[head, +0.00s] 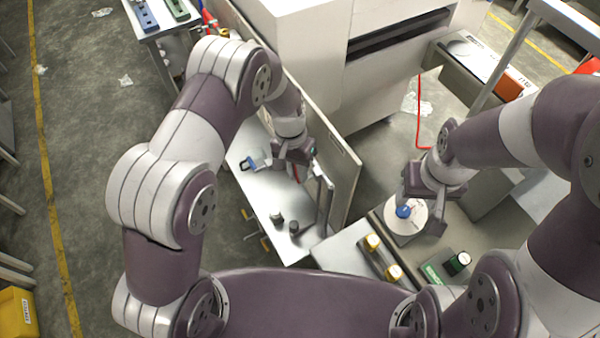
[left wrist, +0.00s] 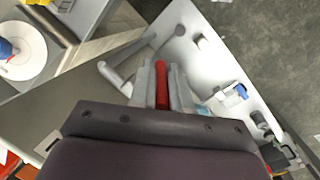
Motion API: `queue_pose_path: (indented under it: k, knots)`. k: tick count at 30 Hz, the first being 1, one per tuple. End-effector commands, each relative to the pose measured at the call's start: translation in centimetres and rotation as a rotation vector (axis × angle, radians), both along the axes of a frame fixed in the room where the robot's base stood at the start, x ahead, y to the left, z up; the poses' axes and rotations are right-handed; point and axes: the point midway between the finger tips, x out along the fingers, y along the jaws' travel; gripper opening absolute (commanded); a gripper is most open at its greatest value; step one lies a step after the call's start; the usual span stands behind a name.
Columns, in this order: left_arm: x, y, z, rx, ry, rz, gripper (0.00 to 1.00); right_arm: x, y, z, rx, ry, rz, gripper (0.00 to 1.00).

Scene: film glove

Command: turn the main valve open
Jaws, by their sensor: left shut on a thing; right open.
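My left gripper (head: 296,170) is shut on a red handle (left wrist: 162,85), seen between the two fingers in the left wrist view. The handle sits by grey pipework (head: 325,200) above the white bench; the pipe also shows in the left wrist view (left wrist: 115,77). It appears to be the main valve's handle, but the valve body is mostly hidden by my gripper. My right gripper (head: 422,205) is open, close to a white disc (head: 412,222) with a blue knob (head: 403,211). I cannot tell if it touches the knob.
A blue-handled fitting (head: 255,162) and small grey parts (head: 277,218) lie on the white bench (head: 262,205). A grey panel (head: 345,180) stands along the bench's right side. Yellow-capped items (head: 373,242) and a black knob (head: 457,262) are near the right arm.

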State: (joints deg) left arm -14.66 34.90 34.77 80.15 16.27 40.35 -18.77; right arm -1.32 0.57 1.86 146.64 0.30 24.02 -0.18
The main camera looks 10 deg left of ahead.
Motion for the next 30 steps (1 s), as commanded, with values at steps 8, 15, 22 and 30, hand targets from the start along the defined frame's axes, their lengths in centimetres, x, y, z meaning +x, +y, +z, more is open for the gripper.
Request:
queue_pose_path:
  k: [8, 15, 22, 30]
  knots:
    - [0.9, 0.5, 0.3, -0.142, 0.188, -0.001, 0.00, 0.0, 0.0, 2.6, 0.000, 0.002, 0.000, 0.56]
    - [1.1, 0.5, -0.2, -0.158, 0.199, -0.002, 0.00, -0.1, 0.0, 2.6, 0.000, 0.003, 0.000, 0.56]
    - [1.1, 0.4, -0.2, -0.157, 0.198, -0.001, 0.42, -0.1, 0.0, 2.6, 0.000, 0.003, 0.000, 0.56]
    - [0.9, 0.5, -0.3, -0.156, 0.202, -0.002, 0.42, -0.1, 0.0, 2.6, 0.000, 0.003, 0.000, 0.56]
